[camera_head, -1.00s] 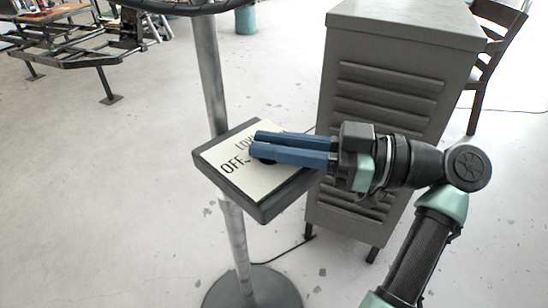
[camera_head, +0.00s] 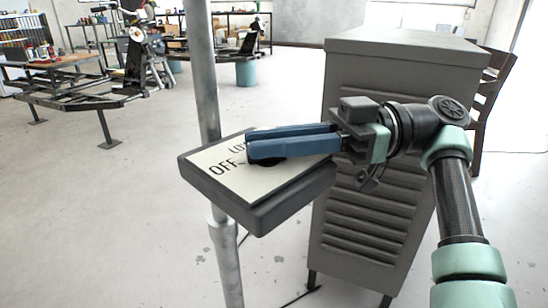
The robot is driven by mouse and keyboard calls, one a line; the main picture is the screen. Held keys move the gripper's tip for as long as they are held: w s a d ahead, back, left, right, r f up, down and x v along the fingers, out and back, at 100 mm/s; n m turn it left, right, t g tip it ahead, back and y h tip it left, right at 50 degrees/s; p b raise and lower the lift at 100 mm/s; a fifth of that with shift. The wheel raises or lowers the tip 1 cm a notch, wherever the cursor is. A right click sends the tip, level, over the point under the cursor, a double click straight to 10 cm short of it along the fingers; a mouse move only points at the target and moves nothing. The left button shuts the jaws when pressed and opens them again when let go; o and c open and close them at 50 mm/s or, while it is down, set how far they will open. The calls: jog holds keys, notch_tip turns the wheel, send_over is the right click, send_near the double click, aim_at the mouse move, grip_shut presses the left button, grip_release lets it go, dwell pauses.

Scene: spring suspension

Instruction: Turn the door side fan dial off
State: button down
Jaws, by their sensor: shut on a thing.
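The fan's control box (camera_head: 262,212) is a dark, shallow case fixed to a grey metal pole (camera_head: 203,85). Its cream top plate (camera_head: 238,183) carries the words "OFF" and, partly covered, "LO...". My gripper (camera_head: 250,147) lies over the plate from the right, with two long blue fingers. The fingers are shut on the dial, whose dark edge shows (camera_head: 270,162) just under them. Most of the dial and its pointer are hidden, so its setting cannot be read.
A grey louvered cabinet (camera_head: 385,90) stands right behind my gripper, close to the arm. A wooden chair (camera_head: 492,100) is behind it. Workbenches and metal frames (camera_head: 85,100) stand far back left. The floor at left is clear.

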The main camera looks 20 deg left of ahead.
jog(key=shift+s+a, duration=0.1)
dwell(0.3)
jog(key=c, duration=0.8)
grip_release()
